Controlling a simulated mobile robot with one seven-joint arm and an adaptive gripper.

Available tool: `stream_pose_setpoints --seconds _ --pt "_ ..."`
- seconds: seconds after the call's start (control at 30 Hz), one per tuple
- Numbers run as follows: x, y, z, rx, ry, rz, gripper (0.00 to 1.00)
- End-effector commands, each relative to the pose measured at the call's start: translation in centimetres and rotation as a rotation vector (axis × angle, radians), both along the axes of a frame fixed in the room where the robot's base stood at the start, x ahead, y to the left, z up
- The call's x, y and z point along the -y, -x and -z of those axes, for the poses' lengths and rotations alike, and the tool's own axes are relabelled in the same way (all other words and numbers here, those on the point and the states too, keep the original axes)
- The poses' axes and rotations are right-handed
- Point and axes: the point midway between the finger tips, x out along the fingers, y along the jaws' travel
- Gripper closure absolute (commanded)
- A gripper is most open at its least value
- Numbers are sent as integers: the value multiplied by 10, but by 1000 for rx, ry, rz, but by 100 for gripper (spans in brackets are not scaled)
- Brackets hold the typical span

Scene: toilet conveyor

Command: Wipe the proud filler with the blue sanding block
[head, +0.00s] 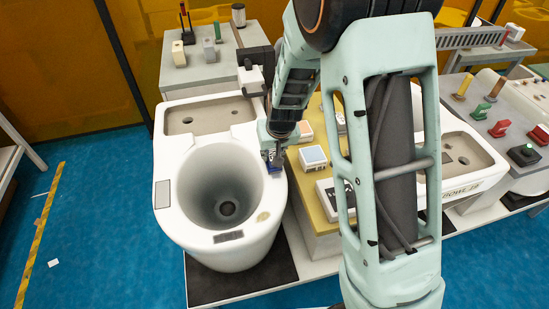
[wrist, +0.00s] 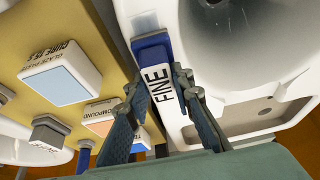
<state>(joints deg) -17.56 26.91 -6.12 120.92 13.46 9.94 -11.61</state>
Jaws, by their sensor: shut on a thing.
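My gripper (head: 271,152) is over the right rim of the white toilet bowl (head: 174,216). In the wrist view my gripper (wrist: 155,82) is shut on the blue sanding block (wrist: 152,43), with one finger on each side of its white label marked FINE. The block also shows as a small blue piece in the head view (head: 273,167). It lies along the rim; I cannot tell whether it touches. A pale patch (wrist: 145,22) is on the rim just beyond the block's end. A tan patch (head: 263,216) is on the front right rim. I cannot tell which patch is proud filler.
A second white bowl (head: 460,150) stands farther right. The bowl's opening is clear.

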Motion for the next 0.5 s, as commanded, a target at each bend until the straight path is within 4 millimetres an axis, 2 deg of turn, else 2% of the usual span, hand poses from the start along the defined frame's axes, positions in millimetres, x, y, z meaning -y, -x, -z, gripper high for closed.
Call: stream_pose_setpoints --seconds 0.23,0.5 --pt "-1 -8 3 -3 2 -1 98" --pt "-6 -30 2 -5 2 0 98"
